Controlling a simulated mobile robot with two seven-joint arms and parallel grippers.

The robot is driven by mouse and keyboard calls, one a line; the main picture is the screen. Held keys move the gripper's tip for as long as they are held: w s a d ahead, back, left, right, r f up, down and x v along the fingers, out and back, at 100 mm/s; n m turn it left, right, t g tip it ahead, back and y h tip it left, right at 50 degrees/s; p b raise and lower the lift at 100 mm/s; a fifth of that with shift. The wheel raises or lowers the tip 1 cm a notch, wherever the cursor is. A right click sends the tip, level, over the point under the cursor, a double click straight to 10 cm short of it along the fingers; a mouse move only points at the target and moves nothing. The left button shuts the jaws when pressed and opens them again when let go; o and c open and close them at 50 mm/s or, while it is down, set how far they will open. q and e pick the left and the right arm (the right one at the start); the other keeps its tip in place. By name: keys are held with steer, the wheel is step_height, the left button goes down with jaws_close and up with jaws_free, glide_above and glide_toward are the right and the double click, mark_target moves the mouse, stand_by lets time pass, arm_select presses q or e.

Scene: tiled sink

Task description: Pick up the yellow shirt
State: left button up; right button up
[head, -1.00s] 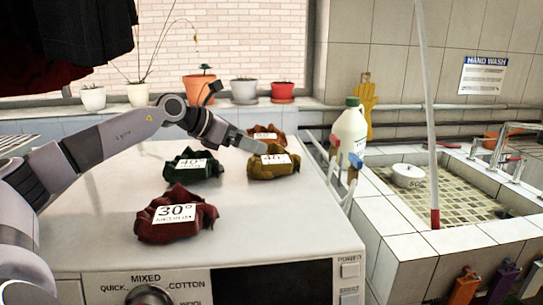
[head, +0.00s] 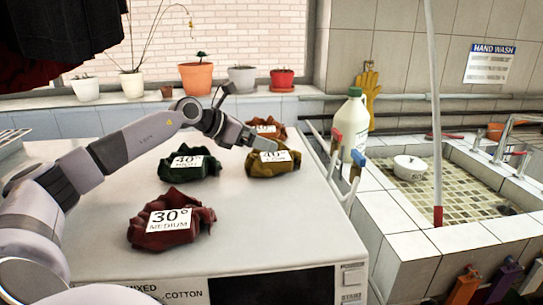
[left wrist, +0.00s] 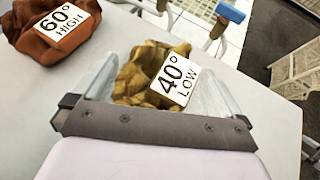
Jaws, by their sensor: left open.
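The yellow shirt (head: 273,163) is a crumpled mustard bundle with a white "40° LOW" label. It lies on the white top of the washing machine (head: 240,220). My left gripper (head: 262,142) reaches in from the left and is at the shirt's back left side. In the left wrist view the shirt (left wrist: 150,75) sits between the two spread fingers of the open gripper (left wrist: 160,85). Whether a finger touches the cloth cannot be told. My right gripper is not in view.
A green shirt (head: 190,171), a dark red shirt (head: 172,229) and an orange-brown shirt (head: 268,130) lie nearby on the machine. Hooks with blue and red ends (head: 354,165) stand along the machine's right edge, beside a bottle (head: 350,125) and the tiled sink (head: 430,185).

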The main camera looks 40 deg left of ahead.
arm_select(q)
steer(key=shift+p+x, duration=0.4)
steer(key=shift+x, duration=1.1)
steer(key=shift+f, duration=0.1)
steer(key=shift+c, duration=0.3)
